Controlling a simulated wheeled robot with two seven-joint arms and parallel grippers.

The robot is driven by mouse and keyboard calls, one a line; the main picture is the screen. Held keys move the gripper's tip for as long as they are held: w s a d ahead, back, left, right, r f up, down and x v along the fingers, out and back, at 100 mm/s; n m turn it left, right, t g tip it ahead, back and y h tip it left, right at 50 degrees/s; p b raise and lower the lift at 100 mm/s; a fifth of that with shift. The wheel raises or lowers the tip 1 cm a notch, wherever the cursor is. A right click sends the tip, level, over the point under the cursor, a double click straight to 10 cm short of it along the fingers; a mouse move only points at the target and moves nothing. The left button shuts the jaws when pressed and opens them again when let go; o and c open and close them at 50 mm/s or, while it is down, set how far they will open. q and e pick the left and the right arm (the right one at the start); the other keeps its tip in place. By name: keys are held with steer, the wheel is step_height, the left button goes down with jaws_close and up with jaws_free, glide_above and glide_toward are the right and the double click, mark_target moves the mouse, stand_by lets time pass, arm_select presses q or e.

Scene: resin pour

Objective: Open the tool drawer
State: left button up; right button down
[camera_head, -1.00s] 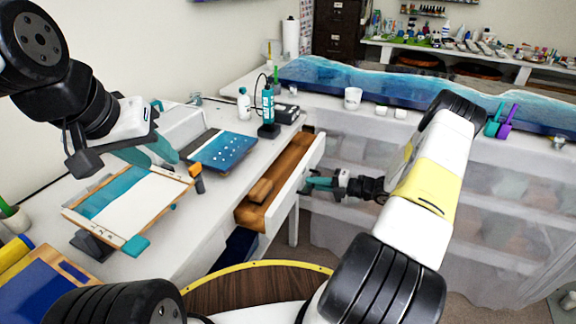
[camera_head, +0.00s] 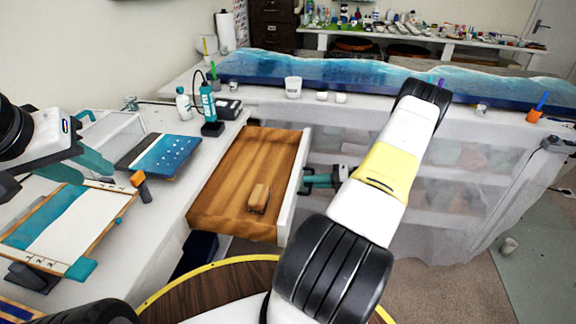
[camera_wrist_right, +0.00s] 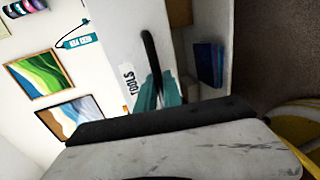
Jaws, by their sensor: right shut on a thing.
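The tool drawer (camera_head: 246,172) is pulled well out from under the white worktop, and its wooden inside shows. A small wooden block (camera_head: 259,197) lies in it. My right gripper (camera_head: 313,181) is at the outer face of the white drawer front (camera_head: 293,190). In the right wrist view its teal fingers (camera_wrist_right: 158,95) are shut on the dark drawer handle (camera_wrist_right: 151,52), beside the label "TOOLS" (camera_wrist_right: 129,79). My left gripper (camera_head: 85,168) is over the worktop at the left, near a framed panel; its fingertips are not clear enough to tell its opening.
The worktop (camera_head: 165,207) holds a blue panel (camera_head: 158,155), a framed panel (camera_head: 60,228), a teal bottle tool (camera_head: 208,103) and a white bottle (camera_head: 183,104). A round wooden top with a yellow rim (camera_head: 215,266) is close in front. A long blue resin slab (camera_head: 340,74) lies behind.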

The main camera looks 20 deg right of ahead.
steer(key=c, duration=1.5)
jaws_free()
steer(key=shift+s+d, duration=0.1)
steer(key=v, duration=0.7)
steer(key=shift+s+d, duration=0.15)
steer(key=shift+d, duration=0.1)
